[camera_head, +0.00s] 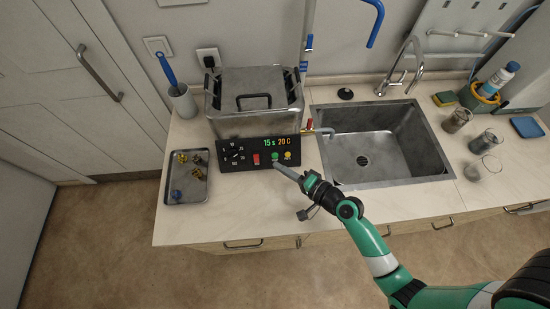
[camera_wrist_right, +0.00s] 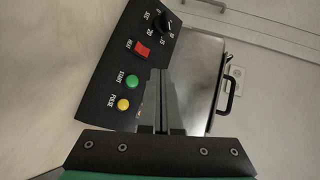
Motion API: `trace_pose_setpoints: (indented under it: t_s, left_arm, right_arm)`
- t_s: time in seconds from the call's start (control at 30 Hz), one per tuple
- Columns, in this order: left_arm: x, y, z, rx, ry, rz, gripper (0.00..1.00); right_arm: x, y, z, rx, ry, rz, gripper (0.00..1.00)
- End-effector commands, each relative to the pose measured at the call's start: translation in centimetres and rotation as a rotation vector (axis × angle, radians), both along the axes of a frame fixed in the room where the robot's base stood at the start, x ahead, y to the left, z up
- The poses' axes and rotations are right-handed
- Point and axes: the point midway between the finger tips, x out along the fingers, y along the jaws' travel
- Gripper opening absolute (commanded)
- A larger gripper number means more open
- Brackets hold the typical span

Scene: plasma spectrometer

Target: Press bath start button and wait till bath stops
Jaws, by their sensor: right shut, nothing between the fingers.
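The bath (camera_head: 255,95) is a steel box with a handled lid, which is shut. Its black front panel (camera_head: 235,155) has a dial, a red switch (camera_head: 256,159), a green start button (camera_head: 275,155) and a yellow button (camera_head: 288,155). The display (camera_head: 277,142) reads "15 s" and "20 C". My right gripper (camera_head: 278,167) is shut and empty, with its tips just in front of the panel below the green button. In the right wrist view, the fingers (camera_wrist_right: 160,75) point past the green START button (camera_wrist_right: 131,82) and the yellow PULSE button (camera_wrist_right: 123,104). I cannot tell whether the tips touch the panel.
A metal tray (camera_head: 187,190) with small brass and blue parts lies left of the panel. A sink (camera_head: 375,140) with a faucet is to the right. Glass beakers (camera_head: 485,142) stand further right. A cup with a blue-handled brush (camera_head: 182,100) is at the back left.

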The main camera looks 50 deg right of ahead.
Motion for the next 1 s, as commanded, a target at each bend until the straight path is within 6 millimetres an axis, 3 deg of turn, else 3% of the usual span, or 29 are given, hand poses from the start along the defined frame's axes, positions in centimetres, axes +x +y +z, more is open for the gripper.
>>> trace_pose_setpoints:
  t_s: [0.03, 0.3, 1.0]
  left_arm:
    - [0.0, 0.0, -1.4, 0.0, 0.0, 0.0, 0.82]
    - [0.0, 0.0, -4.0, 0.0, 0.0, 0.0, 0.82]
    - [0.0, 0.0, -4.4, 0.0, 0.0, 0.0, 0.82]
  right_arm:
    - [0.5, -0.5, -1.2, 0.0, -0.002, -0.002, 0.0]
    - [2.6, -2.3, -3.1, 0.0, -0.001, -0.001, 0.0]
    - [3.1, -2.8, -3.3, 0.0, 0.0, 0.0, 0.0]
